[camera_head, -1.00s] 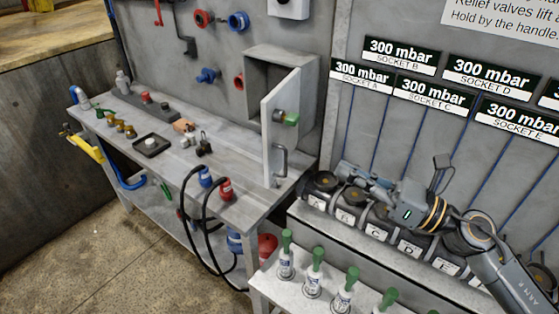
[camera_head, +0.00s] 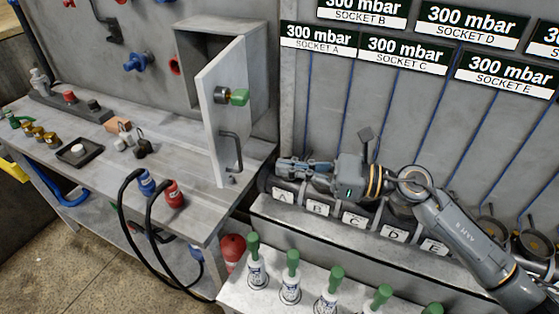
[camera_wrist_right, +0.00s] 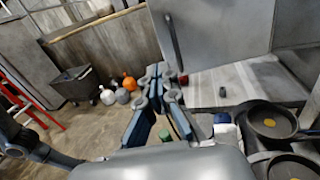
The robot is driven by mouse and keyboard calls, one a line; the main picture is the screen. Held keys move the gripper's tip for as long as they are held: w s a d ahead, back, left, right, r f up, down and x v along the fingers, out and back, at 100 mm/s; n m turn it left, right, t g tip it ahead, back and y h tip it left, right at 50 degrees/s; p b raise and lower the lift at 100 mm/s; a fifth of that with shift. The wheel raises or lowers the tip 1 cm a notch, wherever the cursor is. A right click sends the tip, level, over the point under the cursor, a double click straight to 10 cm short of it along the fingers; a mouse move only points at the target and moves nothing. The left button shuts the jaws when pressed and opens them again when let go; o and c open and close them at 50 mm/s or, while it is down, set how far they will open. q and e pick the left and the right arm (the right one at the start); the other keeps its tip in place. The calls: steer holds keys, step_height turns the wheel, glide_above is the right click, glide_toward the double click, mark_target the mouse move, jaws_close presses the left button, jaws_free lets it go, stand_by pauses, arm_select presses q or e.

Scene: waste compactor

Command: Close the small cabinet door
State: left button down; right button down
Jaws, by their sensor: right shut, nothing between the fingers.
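The small cabinet (camera_head: 187,60) is a grey box on the back wall above the workbench. In the right wrist view the fingers (camera_wrist_right: 158,75) point toward the door panel (camera_wrist_right: 225,35), with the handle (camera_wrist_right: 172,42) just beyond the tips. My left gripper is not in view.
The workbench (camera_head: 185,205) holds plugs, a black tray (camera_head: 80,152) and small fittings. Black cables loop over its front edge. Lettered sockets (camera_head: 318,208) lie under my right arm. Several green-topped bottles (camera_head: 291,275) stand in front on a ledge.

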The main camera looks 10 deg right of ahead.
mark_target(217, 157)
steer(key=p+x, duration=0.1)
steer(key=x, duration=0.2)
steer(key=p+x, duration=0.2)
steer(key=x, duration=0.1)
steer(key=p+x, duration=0.1)
steer(key=x, duration=0.3)
steer(key=shift+a+r, duration=0.15)
steer(key=shift+r, duration=0.1)
steer(key=shift+w+a+f+p, duration=0.15)
steer(key=shift+w+a+p, duration=0.15)
steer(key=shift+a, duration=0.4)
